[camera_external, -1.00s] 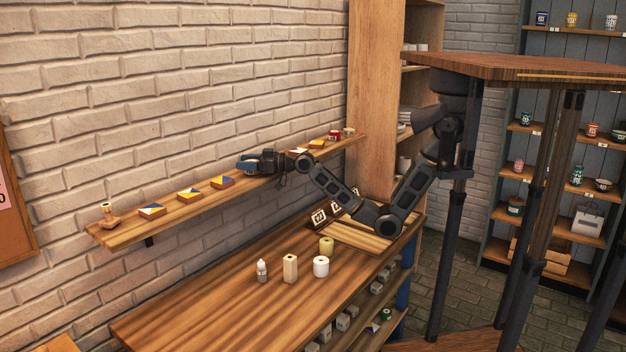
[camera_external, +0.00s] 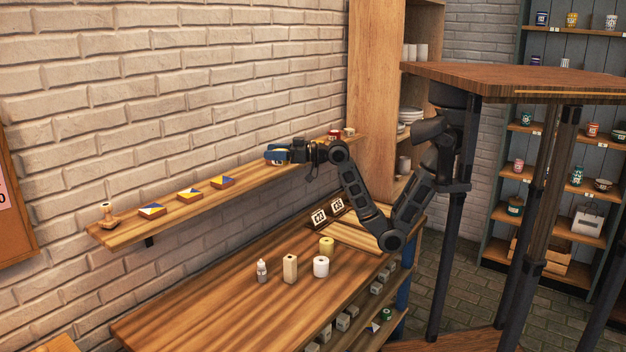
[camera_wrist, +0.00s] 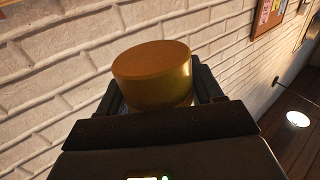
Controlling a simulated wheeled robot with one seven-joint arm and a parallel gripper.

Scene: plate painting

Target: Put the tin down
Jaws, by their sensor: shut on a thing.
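The tin (camera_wrist: 155,75) sits between the fingers in the wrist view, with a gold-yellow round top facing the camera. I cannot tell whether the tin's underside touches the shelf. The fingers (camera_wrist: 155,92) flank the tin and hide its lower part in the wrist view.
Several blue, yellow and white tiles (camera_external: 190,195) and a wooden stamp-like piece (camera_external: 108,214) stand on the shelf. A red tin (camera_external: 333,135) is near its right end. Below, the workbench (camera_external: 200,315) holds a bottle (camera_external: 262,271), a wooden block (camera_external: 290,268) and rolls (camera_external: 321,266).

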